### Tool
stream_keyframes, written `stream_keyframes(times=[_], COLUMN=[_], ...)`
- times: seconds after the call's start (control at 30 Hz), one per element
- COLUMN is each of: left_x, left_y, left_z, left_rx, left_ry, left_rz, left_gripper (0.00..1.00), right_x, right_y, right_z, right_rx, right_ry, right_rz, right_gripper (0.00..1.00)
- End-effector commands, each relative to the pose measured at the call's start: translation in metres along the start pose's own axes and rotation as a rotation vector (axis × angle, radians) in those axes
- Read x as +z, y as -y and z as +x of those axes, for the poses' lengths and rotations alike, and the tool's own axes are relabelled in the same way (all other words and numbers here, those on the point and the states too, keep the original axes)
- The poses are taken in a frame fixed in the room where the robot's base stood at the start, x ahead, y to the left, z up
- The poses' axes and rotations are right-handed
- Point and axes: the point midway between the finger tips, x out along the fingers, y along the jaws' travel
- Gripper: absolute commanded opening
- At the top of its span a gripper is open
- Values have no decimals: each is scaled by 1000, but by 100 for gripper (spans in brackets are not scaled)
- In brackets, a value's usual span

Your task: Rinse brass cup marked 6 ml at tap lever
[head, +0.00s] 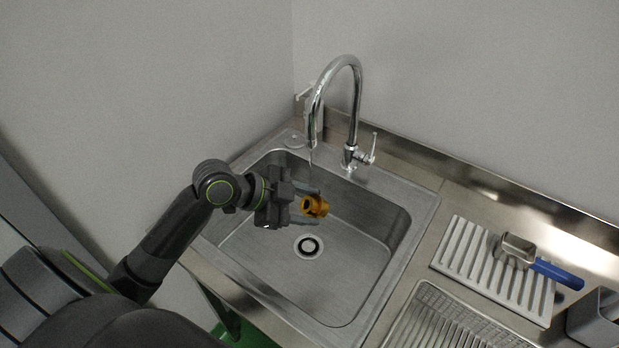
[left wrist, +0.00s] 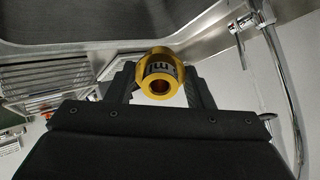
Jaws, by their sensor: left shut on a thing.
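The brass cup (head: 315,207) is held by my left gripper (head: 306,206) above the sink basin, below and close to the tap spout. In the left wrist view the cup (left wrist: 158,76) sits between the two dark fingers (left wrist: 160,84), with part of a dark marking showing; I cannot read the number. The tap (head: 358,95) is a chrome gooseneck, and a thin stream seems to leave its spout. The tap lever (head: 373,149) stands at the right of the tap's base. My right gripper is not in view.
The steel sink (head: 270,255) has its drain (head: 308,246) below the gripper. To the right, a scoop with a blue handle (head: 557,274) lies on a white ribbed rack (head: 470,253). Walls stand behind and left.

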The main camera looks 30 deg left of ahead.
Motion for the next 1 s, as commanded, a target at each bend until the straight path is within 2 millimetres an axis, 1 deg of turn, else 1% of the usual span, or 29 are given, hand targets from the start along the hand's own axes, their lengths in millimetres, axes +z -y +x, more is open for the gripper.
stream_keyframes(times=[0.17,0.4,0.77,1.0], left_x=[-2,-18,-41,-44], left_y=[0,-10,-27,-31], left_z=[-1,-14,-33,-36], left_rx=[0,0,1,-1], left_ry=[-1,-1,-2,0], left_rz=[1,-1,0,0], left_gripper=[23,23,23,23], right_x=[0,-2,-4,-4], right_y=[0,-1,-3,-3], right_z=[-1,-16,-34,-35], right_rx=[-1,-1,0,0], right_ry=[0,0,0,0], right_rz=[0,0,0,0], right_gripper=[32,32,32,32])
